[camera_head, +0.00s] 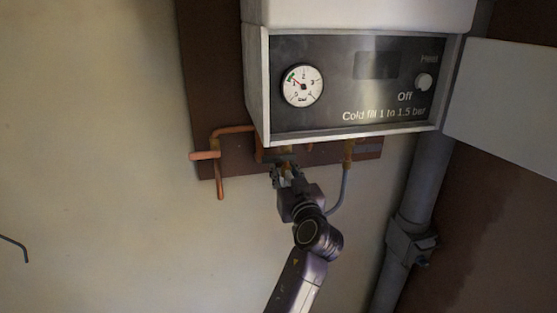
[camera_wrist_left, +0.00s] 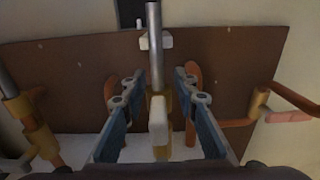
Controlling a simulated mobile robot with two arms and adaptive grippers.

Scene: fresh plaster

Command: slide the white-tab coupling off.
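The white-tab coupling shows in the left wrist view as a pale tab (camera_wrist_left: 158,138) beside a brass-coloured body (camera_wrist_left: 168,98), at the lower end of a grey pipe (camera_wrist_left: 154,20). My left gripper (camera_wrist_left: 157,98) is open, with one finger on each side of the coupling and gaps visible between. In the head view my left gripper (camera_head: 286,168) is just under the boiler's lower edge, with a small brass-coloured bit between its fingers. The tab cannot be made out there. My right gripper is not in view.
The boiler (camera_head: 350,135) hangs directly above my left gripper. Copper pipes (camera_head: 221,185) stick out to the left, and a grey hose (camera_head: 345,185) with a brass fitting hangs to the right. A brown backboard (camera_wrist_left: 240,60) lies behind.

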